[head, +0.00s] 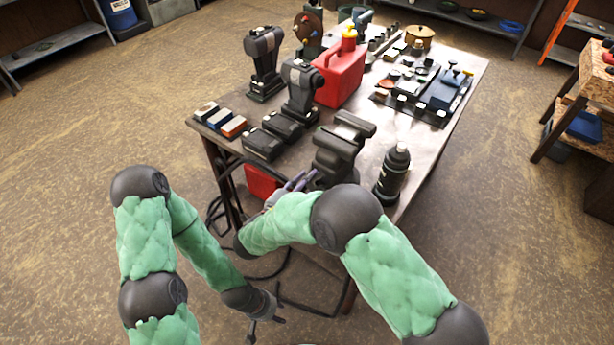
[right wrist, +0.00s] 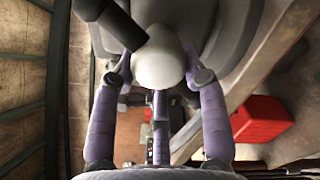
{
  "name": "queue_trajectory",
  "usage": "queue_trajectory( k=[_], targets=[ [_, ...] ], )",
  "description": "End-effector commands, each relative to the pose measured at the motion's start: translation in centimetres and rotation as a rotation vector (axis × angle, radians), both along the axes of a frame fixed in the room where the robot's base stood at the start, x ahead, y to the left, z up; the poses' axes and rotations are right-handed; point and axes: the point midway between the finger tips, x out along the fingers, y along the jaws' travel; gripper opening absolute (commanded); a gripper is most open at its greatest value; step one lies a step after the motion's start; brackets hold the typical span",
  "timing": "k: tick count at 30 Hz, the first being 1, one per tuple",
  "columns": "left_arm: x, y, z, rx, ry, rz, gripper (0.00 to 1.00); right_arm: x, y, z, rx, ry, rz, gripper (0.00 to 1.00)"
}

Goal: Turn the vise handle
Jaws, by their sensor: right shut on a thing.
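The dark grey vise (head: 338,150) is mounted at the near edge of the workbench. In the head view its handle is mostly hidden by my right gripper (head: 294,184), which is at the vise's front left. In the right wrist view the purple fingers of my right gripper (right wrist: 161,78) close around a pale rounded end, and the dark handle bar (right wrist: 118,24) lies by the left fingertip. The exact contact is hard to see. My left gripper (head: 266,318) hangs low over the floor, away from the vise, its fingers apart and empty.
The workbench (head: 300,160) carries a black bottle (head: 394,168) right of the vise, a red fuel can (head: 341,72), black power tools (head: 300,88) and small boxes (head: 220,119). A red box (head: 262,181) is under the bench. Open floor lies left and right.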

Motion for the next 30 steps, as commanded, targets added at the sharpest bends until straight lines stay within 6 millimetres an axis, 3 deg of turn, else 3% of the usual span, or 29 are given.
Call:
queue_trajectory(
  k=[1, 18, 30],
  targets=[
    [0.0, 0.0, 0.4, 0.0, 0.0, 0.0, 0.4, -0.4, -0.2, -1.1, -0.043, 0.051, 0.0, 0.12],
    [0.0, 0.0, 3.1, 0.0, 0.0, 0.0, 0.4, -0.9, -0.9, -2.0, -0.454, 0.351, -0.001, 0.12],
    [0.0, 0.0, 4.0, 0.0, 0.0, 0.0, 0.4, -1.1, -1.2, -2.3, -0.602, 0.457, -0.002, 0.11]
  ],
)
